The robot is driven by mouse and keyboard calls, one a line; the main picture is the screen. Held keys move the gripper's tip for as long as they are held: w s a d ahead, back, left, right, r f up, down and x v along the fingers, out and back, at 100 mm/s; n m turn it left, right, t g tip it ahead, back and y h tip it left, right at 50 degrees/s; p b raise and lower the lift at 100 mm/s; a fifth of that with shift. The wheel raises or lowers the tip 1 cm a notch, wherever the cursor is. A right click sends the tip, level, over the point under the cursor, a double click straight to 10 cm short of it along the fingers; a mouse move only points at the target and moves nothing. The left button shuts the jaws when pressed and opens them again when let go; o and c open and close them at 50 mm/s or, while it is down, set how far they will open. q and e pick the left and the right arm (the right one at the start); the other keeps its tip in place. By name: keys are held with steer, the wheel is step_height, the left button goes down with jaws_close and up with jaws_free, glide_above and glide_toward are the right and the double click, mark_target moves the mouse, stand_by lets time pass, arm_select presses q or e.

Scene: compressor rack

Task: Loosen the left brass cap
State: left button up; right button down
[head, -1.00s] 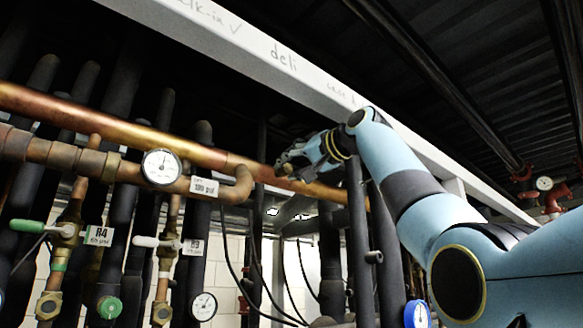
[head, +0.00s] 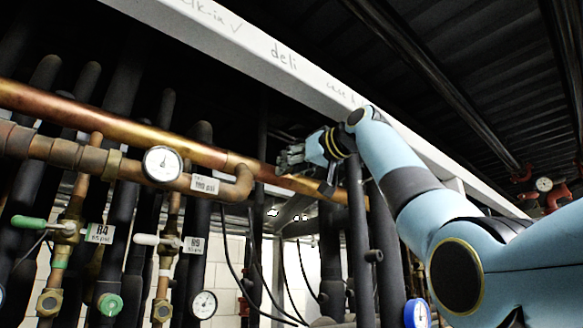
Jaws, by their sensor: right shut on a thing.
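The left brass cap (head: 48,303) is a hex fitting at the lower left, on the valve line under the R4 tag. A second brass cap (head: 162,312) sits lower centre-left. My right gripper (head: 288,160) is at upper centre, in front of the long copper pipe's right part, far to the right of and above both caps. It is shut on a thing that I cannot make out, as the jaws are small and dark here. A grey piece shows just below the wrist; what it is is unclear. My left gripper is out of view.
A long copper pipe (head: 130,130) crosses the left half, with a dial gauge (head: 162,163) below it. Dark insulated pipes stand close together behind the caps. A green-handled valve (head: 67,229) is above the left cap. A pale beam (head: 255,50) runs overhead.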

stand_by(0.3)
steer(key=c, duration=1)
jaws_free()
steer(key=shift+d, duration=0.1)
steer(key=v, duration=1.2)
